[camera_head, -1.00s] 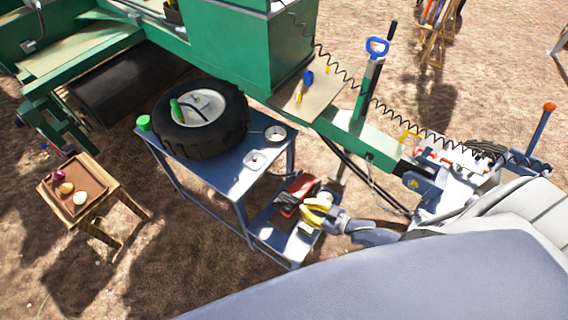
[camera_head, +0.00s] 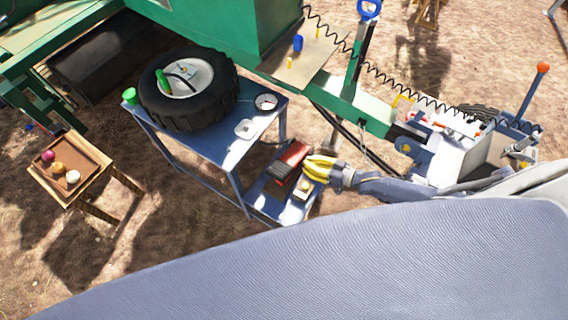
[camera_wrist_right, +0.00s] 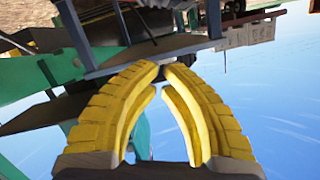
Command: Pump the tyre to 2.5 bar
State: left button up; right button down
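The black tyre (camera_head: 200,118) with a pale hub lies on the blue cart's top (camera_head: 225,145). A green-handled piece (camera_head: 162,80) with a dark hose rests on the hub. A round dial-like item (camera_head: 265,102) and a small white item (camera_head: 245,129) lie right of the tyre. A red and black box (camera_head: 288,160) sits on the lower shelf. My right gripper (camera_head: 306,168), with yellow fingers, is just right of that box. In the right wrist view its fingertips (camera_wrist_right: 161,70) come together, with nothing visible held. Any dial reading is too small. My left gripper is out of view.
A green cup-like item (camera_head: 129,96) stands at the cart's left corner. A wooden stand (camera_head: 105,185) with onions is at left. The green machine frame (camera_head: 350,110) and a coiled cable (camera_head: 400,85) lie behind my right arm. Bare ground lies between stand and cart.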

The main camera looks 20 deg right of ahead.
send_over(283, 168)
jog(key=w+d, duration=0.1)
notch_tip(283, 168, down, 2)
jog(key=shift+d+f, duration=0.1)
jog(key=shift+s+a+f, duration=0.1)
jog(key=shift+a+f, duration=0.05)
jog(key=shift+f, duration=0.35)
jog(key=shift+s+a+f, duration=0.1)
jog(key=shift+a+f, duration=0.05)
jog(key=shift+f, duration=0.3)
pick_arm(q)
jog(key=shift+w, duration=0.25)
pick_arm(e)
jog(key=shift+s+a+f, duration=0.15)
jog(key=shift+f, duration=0.35)
jog(key=shift+s+a+f, duration=0.1)
jog(key=shift+f, duration=0.35)
